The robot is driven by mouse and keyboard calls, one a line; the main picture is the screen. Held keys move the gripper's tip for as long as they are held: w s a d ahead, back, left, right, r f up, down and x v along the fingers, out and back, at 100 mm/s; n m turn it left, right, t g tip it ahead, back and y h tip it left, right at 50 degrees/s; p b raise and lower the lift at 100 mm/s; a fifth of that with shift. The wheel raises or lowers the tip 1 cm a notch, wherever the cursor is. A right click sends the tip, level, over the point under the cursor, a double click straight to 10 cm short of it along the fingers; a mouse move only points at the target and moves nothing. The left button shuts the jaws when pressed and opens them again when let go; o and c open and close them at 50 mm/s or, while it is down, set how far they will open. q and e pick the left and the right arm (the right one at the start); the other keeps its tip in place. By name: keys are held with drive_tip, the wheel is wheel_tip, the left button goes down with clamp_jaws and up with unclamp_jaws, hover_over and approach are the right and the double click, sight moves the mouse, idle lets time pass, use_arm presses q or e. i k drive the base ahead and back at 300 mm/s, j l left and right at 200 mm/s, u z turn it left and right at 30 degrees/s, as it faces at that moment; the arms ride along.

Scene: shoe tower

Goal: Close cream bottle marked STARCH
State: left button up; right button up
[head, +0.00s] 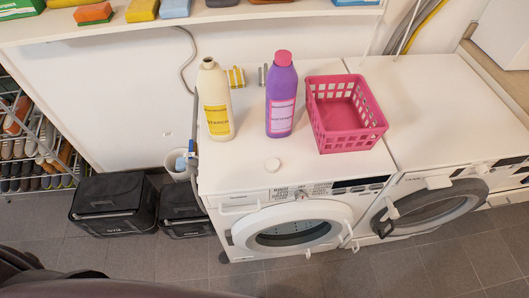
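The cream bottle (216,104) with a yellow STARCH label stands upright on the left washing machine's white top (240,172). Its neck at the top looks open, with no cap on it. Neither of my grippers shows in the head view.
A purple bottle (281,98) with a pink cap stands right of the cream bottle. A pink basket (347,140) is further right. A shelf (215,20) with sponges runs above at the back. The right machine's top (435,105) is clear.

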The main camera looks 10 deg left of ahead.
sight(213, 87)
drive_tip(key=l+u, duration=0.15)
drive_tip(key=u, duration=0.25)
drive_tip(key=l+u, duration=0.1)
drive_tip(key=u, duration=0.35)
drive_tip(key=l+u, duration=0.15)
drive_tip(key=u, duration=0.25)
drive_tip(key=l+u, duration=0.1)
drive_tip(key=u, duration=0.3)
drive_tip(key=k+j, duration=0.05)
